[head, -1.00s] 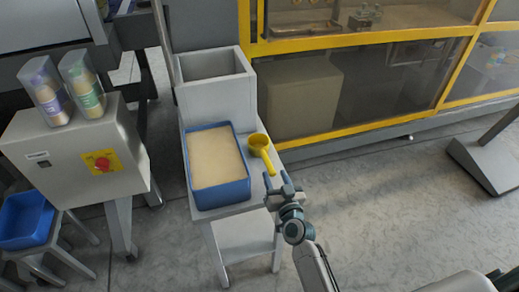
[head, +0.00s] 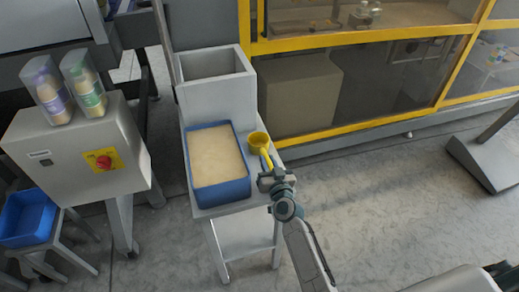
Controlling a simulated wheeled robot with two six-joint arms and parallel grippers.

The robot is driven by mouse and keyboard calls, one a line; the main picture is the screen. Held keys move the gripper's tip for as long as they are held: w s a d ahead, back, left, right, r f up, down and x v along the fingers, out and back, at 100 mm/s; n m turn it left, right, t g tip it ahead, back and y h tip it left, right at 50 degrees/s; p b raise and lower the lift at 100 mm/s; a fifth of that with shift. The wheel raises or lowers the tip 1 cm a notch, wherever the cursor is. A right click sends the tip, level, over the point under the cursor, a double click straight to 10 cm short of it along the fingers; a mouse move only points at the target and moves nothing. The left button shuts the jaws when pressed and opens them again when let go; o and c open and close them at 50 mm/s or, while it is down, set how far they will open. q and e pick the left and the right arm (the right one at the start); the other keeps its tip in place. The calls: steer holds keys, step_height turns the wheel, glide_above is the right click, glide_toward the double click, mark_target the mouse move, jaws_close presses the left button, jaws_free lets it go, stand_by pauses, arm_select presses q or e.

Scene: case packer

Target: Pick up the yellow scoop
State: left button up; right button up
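The yellow scoop (head: 259,141) lies on the small grey table at the right of the blue tray, its bowl toward the back and its handle toward me. My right gripper (head: 269,177) is at the near end of the handle, over the table's right edge, and covers part of it. The fingers look closed in around the handle, but at this size I cannot tell whether they grip it. My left gripper is out of view.
The blue tray (head: 222,192) of pale powder stands close on the scoop's left. A grey open bin (head: 216,95) stands behind it. A yellow-framed machine (head: 340,133) is behind on the right. Open floor (head: 400,210) lies at the right.

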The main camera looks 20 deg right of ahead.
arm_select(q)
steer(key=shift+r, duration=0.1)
arm_select(e)
jaws_close()
